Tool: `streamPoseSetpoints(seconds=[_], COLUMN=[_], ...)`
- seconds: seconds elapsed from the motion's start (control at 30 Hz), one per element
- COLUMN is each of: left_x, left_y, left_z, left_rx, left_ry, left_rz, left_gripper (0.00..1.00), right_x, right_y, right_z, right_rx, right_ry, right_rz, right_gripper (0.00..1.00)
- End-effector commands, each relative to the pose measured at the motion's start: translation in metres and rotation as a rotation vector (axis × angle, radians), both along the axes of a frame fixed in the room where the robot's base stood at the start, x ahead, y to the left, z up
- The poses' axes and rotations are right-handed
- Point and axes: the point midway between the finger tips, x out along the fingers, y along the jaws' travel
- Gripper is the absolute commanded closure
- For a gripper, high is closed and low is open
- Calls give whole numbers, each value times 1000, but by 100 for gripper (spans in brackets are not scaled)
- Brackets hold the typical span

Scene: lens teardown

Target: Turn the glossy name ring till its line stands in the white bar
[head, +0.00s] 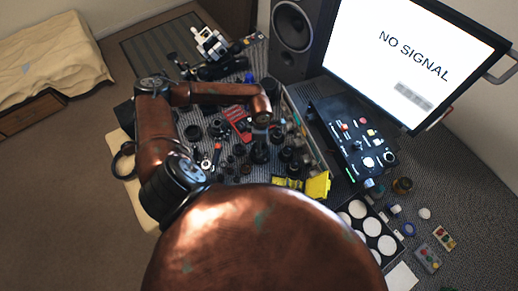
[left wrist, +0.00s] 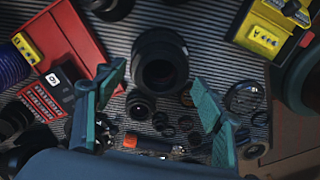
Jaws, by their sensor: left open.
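A black lens barrel (left wrist: 160,62) stands on the ribbed grey mat in the left wrist view, with its dark round opening toward the camera. In the head view a black lens (head: 260,153) stands just below my left gripper (head: 262,128). My left gripper (left wrist: 158,95) is open in the wrist view. Its two teal fingers are spread on either side, below the barrel in the picture, with nothing between them that I can see it hold. I cannot make out the glossy name ring, its line or the white bar. My right gripper is not in view.
A red case (left wrist: 62,50) lies left of the barrel, and a yellow box (left wrist: 270,28) lies right. Several small dark rings and parts crowd the mat nearby. In the head view a black control box (head: 352,138) and a tray of white discs (head: 366,228) stand to the right.

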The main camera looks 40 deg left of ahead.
Motion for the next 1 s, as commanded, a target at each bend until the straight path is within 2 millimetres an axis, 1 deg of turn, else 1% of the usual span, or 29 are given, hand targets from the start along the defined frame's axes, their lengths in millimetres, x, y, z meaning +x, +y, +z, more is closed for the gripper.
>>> streamPoseSetpoints(seconds=[0.17,0.4,0.53,0.7,1.0], left_x=[2,1,1,1,1], left_y=[1,1,1,0,0], left_z=[28,79,99,114,117], left_rx=[2,2,2,1,1], left_ry=[-5,-5,-3,-1,-1], left_rz=[-1,-1,-1,-1,-1], left_gripper=[37,37,37,37,37], right_x=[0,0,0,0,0], right_y=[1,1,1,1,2], right_z=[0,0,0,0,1], right_rx=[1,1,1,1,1], right_ry=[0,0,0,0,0], right_rz=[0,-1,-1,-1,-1], right_gripper=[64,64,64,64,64])
